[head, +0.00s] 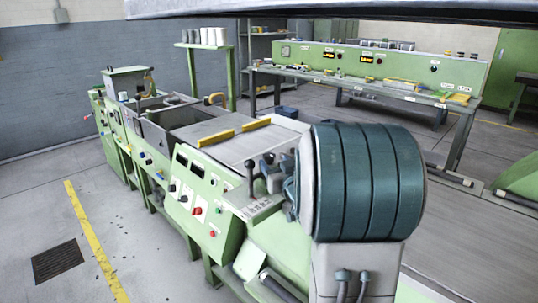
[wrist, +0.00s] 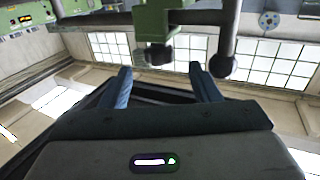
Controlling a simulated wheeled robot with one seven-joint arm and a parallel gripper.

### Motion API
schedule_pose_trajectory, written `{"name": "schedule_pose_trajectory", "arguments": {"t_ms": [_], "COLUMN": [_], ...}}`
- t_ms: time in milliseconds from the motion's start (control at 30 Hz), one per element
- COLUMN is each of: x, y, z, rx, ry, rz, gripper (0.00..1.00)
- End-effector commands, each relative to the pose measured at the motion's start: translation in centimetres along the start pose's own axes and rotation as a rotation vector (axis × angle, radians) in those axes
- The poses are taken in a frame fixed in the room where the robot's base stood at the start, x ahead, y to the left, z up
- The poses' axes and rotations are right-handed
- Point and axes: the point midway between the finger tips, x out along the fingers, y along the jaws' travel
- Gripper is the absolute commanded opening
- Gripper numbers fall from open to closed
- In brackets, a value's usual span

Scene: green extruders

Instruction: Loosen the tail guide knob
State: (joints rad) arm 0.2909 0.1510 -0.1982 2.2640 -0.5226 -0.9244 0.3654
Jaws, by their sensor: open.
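In the wrist view, my gripper (wrist: 163,84) is open, with its two blue fingers apart and nothing between them. A dark round knob (wrist: 158,55) hangs on a green bracket (wrist: 152,20) just beyond the fingertips, roughly in line with the gap between them. The fingers do not appear to touch it. A second dark rounded end (wrist: 222,66) on a dark rod is close to the right fingertip. I cannot tell for certain which is the tail guide knob. In the head view, the knob and my gripper cannot be made out clearly.
In the head view, a green control panel (head: 198,200) with buttons and a black-knobbed lever (head: 251,175) stands in the middle. A large ribbed teal cylinder (head: 368,180) blocks the right side. A long workbench (head: 370,85) stands behind. Floor is clear at left.

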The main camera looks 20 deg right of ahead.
Motion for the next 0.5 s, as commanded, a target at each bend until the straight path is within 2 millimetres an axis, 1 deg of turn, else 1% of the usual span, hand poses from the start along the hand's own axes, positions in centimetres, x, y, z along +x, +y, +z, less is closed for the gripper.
{"name": "schedule_pose_trajectory", "arguments": {"t_ms": [33,200,333,500], "x": [1.1,3.8,5.2,6.0], "y": [-0.1,-0.1,0.0,0.0], "z": [0.0,0.0,0.0,0.0], "rx": [0.000,0.000,0.000,0.000], "ry": [-0.001,-0.001,-0.001,0.000], "rz": [-0.002,-0.001,0.000,0.000], "gripper": [0.56,0.56,0.56,0.56]}}
